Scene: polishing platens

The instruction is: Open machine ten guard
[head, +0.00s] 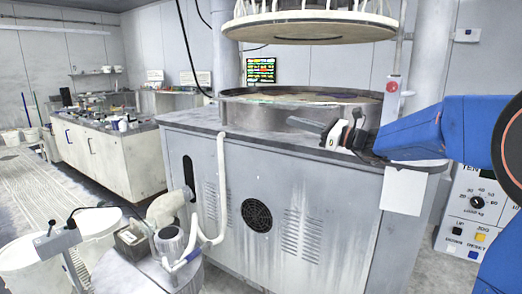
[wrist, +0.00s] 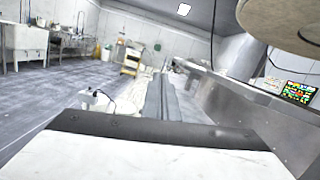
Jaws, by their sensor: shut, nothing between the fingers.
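Machine ten is a large grey cabinet (head: 300,200) in the head view, with a round metal basin (head: 235,108) on top. A white ring with a row of pegs (head: 310,27) hangs above the basin, apart from it. I cannot tell for sure which part is the guard. A control panel (head: 490,200) marked "TEN" stands at the right, with a knob (head: 477,202) and several buttons, partly hidden by my arm. My gripper (head: 294,120) is shut and empty, pointing left beside the basin's near wall. Its closed fingers (wrist: 160,85) point ahead in the wrist view.
A bench with clutter (head: 105,160) stands at the left. White tubs and a small stand (head: 150,255) are at the lower left, near a white pipe (head: 222,190). A post with a red button (head: 392,87) rises behind my arm.

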